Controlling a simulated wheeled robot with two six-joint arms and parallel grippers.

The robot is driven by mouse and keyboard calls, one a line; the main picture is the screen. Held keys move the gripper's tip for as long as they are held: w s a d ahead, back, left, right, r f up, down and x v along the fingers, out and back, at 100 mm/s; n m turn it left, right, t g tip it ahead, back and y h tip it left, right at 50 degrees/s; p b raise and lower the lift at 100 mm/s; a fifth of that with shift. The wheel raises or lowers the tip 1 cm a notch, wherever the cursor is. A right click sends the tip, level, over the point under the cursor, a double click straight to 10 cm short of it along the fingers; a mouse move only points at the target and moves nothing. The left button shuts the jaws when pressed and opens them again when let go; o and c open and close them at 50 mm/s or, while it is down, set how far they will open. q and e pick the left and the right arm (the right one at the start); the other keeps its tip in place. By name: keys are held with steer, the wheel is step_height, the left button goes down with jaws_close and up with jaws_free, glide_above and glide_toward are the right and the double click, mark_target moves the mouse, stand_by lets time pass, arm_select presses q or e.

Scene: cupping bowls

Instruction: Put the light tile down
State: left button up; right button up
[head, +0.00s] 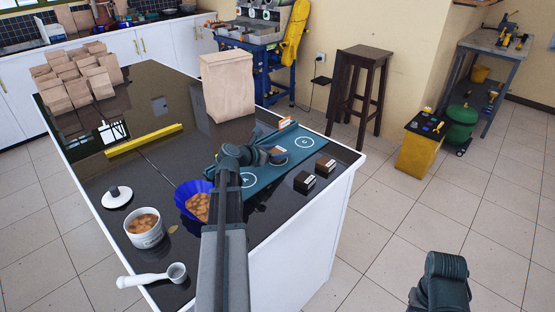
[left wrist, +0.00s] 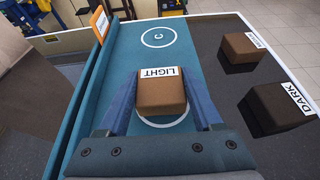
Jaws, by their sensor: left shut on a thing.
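The light tile (left wrist: 162,95) is a brown block with a white LIGHT label, between the two blue fingers of my left gripper (left wrist: 162,103) in the left wrist view. The gripper is shut on it. The tile is over a white circle on the teal board (left wrist: 185,58); whether it touches the board I cannot tell. In the head view my left gripper (head: 277,156) is over the middle of the teal board (head: 234,166), between the end circles. Part of my right arm shows at the lower right, but its gripper is out of sight.
A tile labelled DARK (left wrist: 280,108) and another brown tile (left wrist: 243,47) stand on the dark counter beside the board. A blue bowl (head: 183,197), a white cup (head: 144,229), a scoop (head: 152,278) and a large paper bag (head: 228,86) stand around. An orange card (left wrist: 99,24) is at the board's edge.

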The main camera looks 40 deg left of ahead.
arm_select(q)
steer(key=shift+f, duration=0.55)
steer(key=shift+r, duration=0.15)
arm_select(e)
steer(key=shift+f, duration=0.45)
arm_select(q)
steer(key=o, duration=1.4)
arm_select(e)
steer(key=shift+f, duration=0.1)
arm_select(q)
steer(key=shift+r, duration=0.1)
steer(key=p+v, duration=0.4)
steer(key=v, duration=0.6)
steer(key=shift+s, duration=0.2)
steer(key=shift+p+v, duration=0.3)
steer(key=shift+v, duration=0.5)
arm_select(e)
steer(key=shift+r, duration=2.45)
